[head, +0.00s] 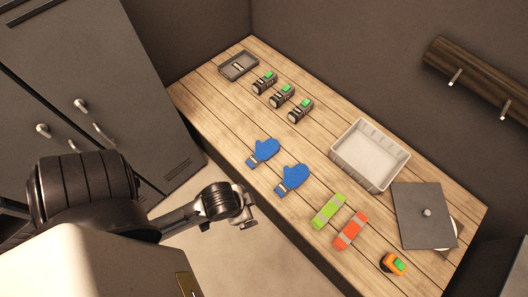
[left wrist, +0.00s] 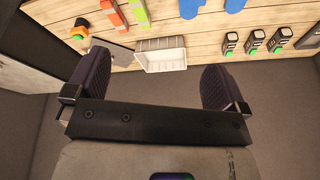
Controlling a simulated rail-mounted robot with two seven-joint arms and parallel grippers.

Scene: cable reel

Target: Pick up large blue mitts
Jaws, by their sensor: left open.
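Two large blue mitts lie side by side near the front edge of the wooden table (head: 215,105). One mitt (head: 264,150) is a little farther left and the other mitt (head: 293,178) is nearer to me. In the left wrist view parts of the mitts (left wrist: 188,8) show at the top edge. My left gripper (head: 246,207) is off the table's front edge, to the left of the nearer mitt, and touches neither. In the left wrist view my left gripper (left wrist: 152,88) is open and empty. My right gripper is not in view.
A grey bin (head: 368,155) stands behind the mitts. Green (head: 328,211) and red (head: 350,231) strips, an orange device (head: 394,263) and a dark plate (head: 424,214) lie to the right. Several small devices (head: 282,96) and a tray (head: 238,65) are at the far left.

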